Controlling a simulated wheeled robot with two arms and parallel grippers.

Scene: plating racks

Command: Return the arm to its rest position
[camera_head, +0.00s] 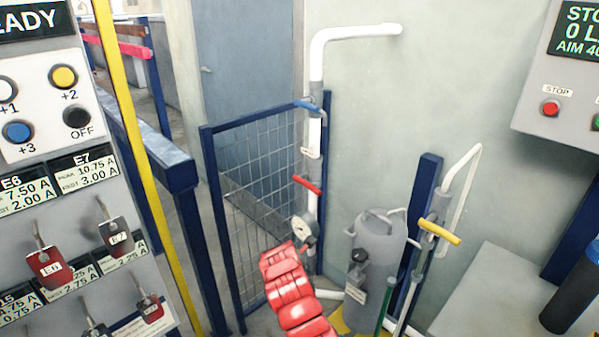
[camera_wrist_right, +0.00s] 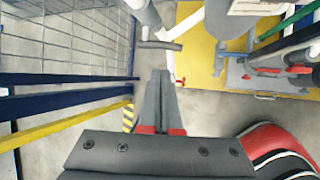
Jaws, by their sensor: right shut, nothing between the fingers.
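My right gripper (camera_wrist_right: 160,80) shows in the wrist view with its two dark fingers together and nothing between them. It points toward the foot of the white pipe and the yellow floor plate. My red right arm (camera_head: 292,290) rises from the bottom middle of the head view, in front of the pipe and the grey tank. The gripper itself cannot be made out in the head view. My left arm and gripper are not in view.
A blue-framed mesh gate (camera_head: 262,190) stands behind the arm. A white pipe (camera_head: 315,150) with blue and red handles and a gauge (camera_head: 304,230) rises beside it. A grey tank (camera_head: 378,250) stands right, a switch panel (camera_head: 60,110) left. Bare floor (camera_wrist_right: 205,110) shows beside the fingers.

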